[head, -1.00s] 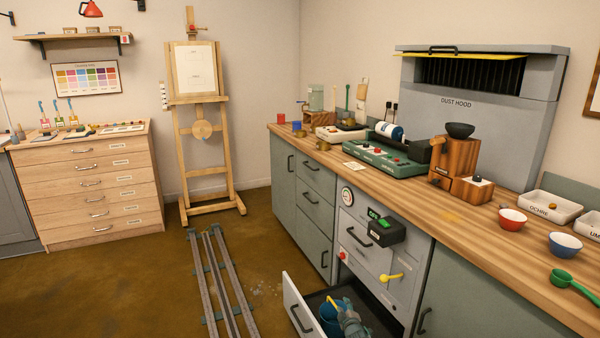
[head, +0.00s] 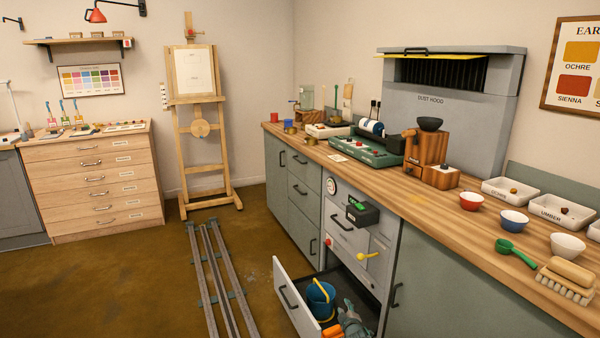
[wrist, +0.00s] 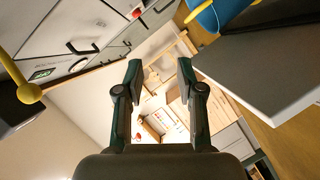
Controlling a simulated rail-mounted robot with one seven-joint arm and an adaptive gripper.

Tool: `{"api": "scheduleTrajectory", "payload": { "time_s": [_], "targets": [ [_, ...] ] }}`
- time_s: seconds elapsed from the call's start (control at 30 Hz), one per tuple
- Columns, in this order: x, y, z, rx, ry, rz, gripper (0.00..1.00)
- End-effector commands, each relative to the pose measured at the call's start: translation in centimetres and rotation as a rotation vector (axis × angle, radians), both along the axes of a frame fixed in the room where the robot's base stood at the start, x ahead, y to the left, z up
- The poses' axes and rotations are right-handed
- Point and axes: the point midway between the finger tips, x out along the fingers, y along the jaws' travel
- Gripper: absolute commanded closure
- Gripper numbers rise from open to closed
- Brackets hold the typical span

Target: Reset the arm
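My gripper (wrist: 160,76) shows in the wrist view with its two dark fingers apart and nothing between them. It is open. The open drawer's grey panel (wrist: 265,75) is close by on the right, with part of the blue bucket (wrist: 208,14) above it. A yellow-knobbed lever (wrist: 28,93) is at the left. In the head view I cannot make out my gripper for certain. The open drawer (head: 291,303) there holds the blue bucket (head: 320,301) with its yellow handle and a grey-green item (head: 352,322), which I cannot identify.
The wooden counter (head: 395,188) carries the dust hood (head: 450,115), a grinder (head: 427,148), bowls, trays and a brush (head: 567,282). The yellow lever (head: 367,257) sticks out from the cabinet front. Rails (head: 222,285) run along the floor; the floor towards the easel (head: 202,150) is clear.

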Motion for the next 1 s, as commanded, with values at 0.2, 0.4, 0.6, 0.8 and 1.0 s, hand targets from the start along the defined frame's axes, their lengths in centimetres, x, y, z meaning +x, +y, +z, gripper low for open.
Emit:
{"api": "scheduleTrajectory", "payload": {
  "time_s": [0.2, 0.4, 0.6, 0.8, 1.0],
  "targets": [
    [-1.4, -1.7, -3.0, 0.055, 0.160, -0.103, 0.62],
    [-5.0, -3.3, -6.0, 0.116, 0.340, -0.226, 0.62],
    [-14.0, -4.8, -11.6, 0.196, 0.633, -0.419, 0.62],
    [-26.9, -5.0, -17.0, 0.258, 0.975, -0.638, 0.62],
    [-40.5, -4.0, -19.7, 0.278, 1.300, -0.842, 0.62]
  ]
}}
